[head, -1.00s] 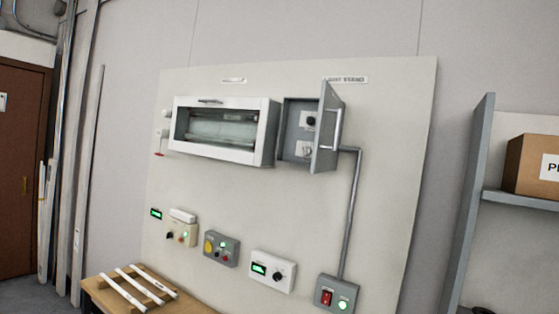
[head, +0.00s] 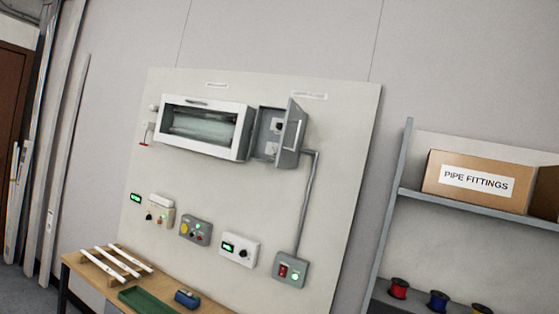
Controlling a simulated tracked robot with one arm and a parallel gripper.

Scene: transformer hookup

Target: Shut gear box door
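A small grey wall box (head: 266,132) is mounted on the pale panel, just right of a larger white cabinet. Its grey door (head: 291,133) is hinged on the right side and stands open, swung outward, with a light bar handle on it. A dark knob and a pale fitting show inside the box. No label naming it as the gear box can be read. My gripper is not in view.
The white windowed cabinet (head: 204,128) appears closed. Below are several control boxes, including one with a red switch (head: 290,270), joined by conduit. A bench (head: 75,262) holds white strips and a green tray (head: 148,299). Shelving (head: 392,190) with a "PIPE FITTINGS" box (head: 467,178) stands right.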

